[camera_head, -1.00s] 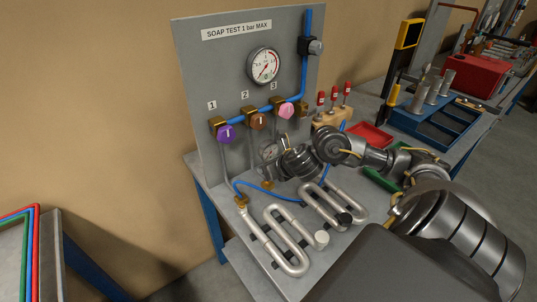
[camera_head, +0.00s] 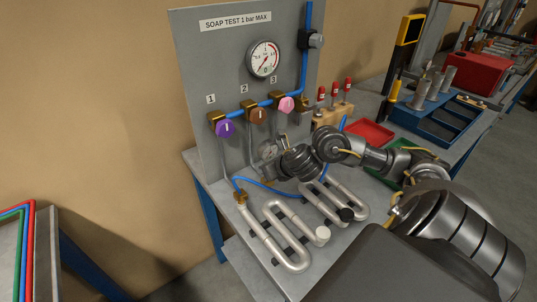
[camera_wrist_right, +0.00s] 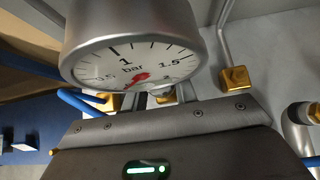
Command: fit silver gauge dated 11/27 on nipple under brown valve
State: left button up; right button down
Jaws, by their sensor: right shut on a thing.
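The brown valve (camera_head: 257,115) is the middle one of three on the panel, under the number 2. My right gripper (camera_head: 268,164) is below it and is shut on a silver gauge (camera_head: 267,149). In the right wrist view the gauge (camera_wrist_right: 135,62) has a white dial marked in bar and a red pointer; I cannot read a date. The jaws are hidden behind the gauge and the gripper body. The nipple under the brown valve is hidden behind the gripper in the head view, so I cannot tell whether the gauge touches it. My left gripper is out of view.
A purple valve (camera_head: 224,128) and a pink valve (camera_head: 286,104) flank the brown one. Silver serpentine coils (camera_head: 285,240) lie on the bench in front. A blue hose (camera_head: 262,184) runs close by. A red tray (camera_head: 370,133) stands to the right.

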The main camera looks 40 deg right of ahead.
jog(key=shift+f, duration=0.1)
jog(key=shift+f+b, duration=0.3)
jog(key=shift+b, duration=0.15)
jog(key=shift+s, duration=0.1)
jog(key=c, duration=1)
grip_release()
jog(key=shift+f, duration=0.1)
jog(key=p+v, duration=0.3)
jog(key=v, duration=0.8)
jog(key=shift+w, duration=0.2)
jog(key=shift+p, duration=0.3)
